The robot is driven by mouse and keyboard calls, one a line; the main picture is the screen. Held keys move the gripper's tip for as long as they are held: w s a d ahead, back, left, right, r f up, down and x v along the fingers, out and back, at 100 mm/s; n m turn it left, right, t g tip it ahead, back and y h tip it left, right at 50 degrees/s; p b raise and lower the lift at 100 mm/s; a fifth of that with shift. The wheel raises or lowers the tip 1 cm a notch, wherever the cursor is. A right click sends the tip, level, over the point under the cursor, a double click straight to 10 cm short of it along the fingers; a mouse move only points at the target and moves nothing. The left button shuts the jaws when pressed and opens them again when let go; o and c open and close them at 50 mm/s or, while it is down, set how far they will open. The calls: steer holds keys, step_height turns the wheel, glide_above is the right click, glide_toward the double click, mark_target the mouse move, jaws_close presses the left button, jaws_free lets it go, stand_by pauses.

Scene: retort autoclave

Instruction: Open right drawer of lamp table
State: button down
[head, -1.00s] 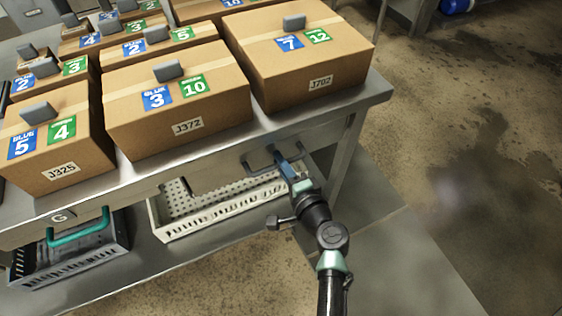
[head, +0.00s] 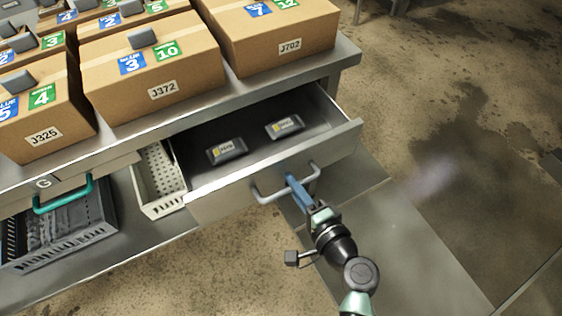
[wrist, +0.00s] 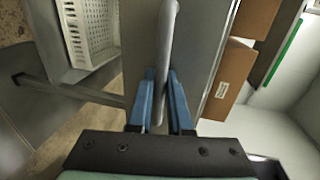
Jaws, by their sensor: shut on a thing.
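The right drawer (head: 235,193) of the metal table (head: 240,84) stands well out from the table's front in the head view. Two small dark blocks with yellow labels, one on the left (head: 227,150) and one on the right (head: 285,126), lie inside it. My gripper (head: 293,183) is shut on the drawer's grey bar handle (head: 266,197). In the wrist view my blue fingers (wrist: 160,100) sit on both sides of the handle bar (wrist: 166,45). The drawer's back end is hidden under the tabletop.
Cardboard boxes, such as J372 (head: 160,92) and J702 (head: 290,46), stand on the tabletop. A left drawer with a teal handle (head: 64,200) is closed. A white perforated basket (head: 160,207) and a grey basket (head: 60,255) sit on the lower shelf. The floor at right is clear.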

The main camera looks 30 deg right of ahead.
steer(key=f+v, duration=0.2)
steer(key=v, duration=0.9)
steer(key=shift+s+b, duration=0.2)
steer(key=shift+b, duration=0.15)
steer(key=shift+f, duration=0.15)
steer(key=c, duration=1.1)
jaws_free()
steer(key=v, duration=1.3)
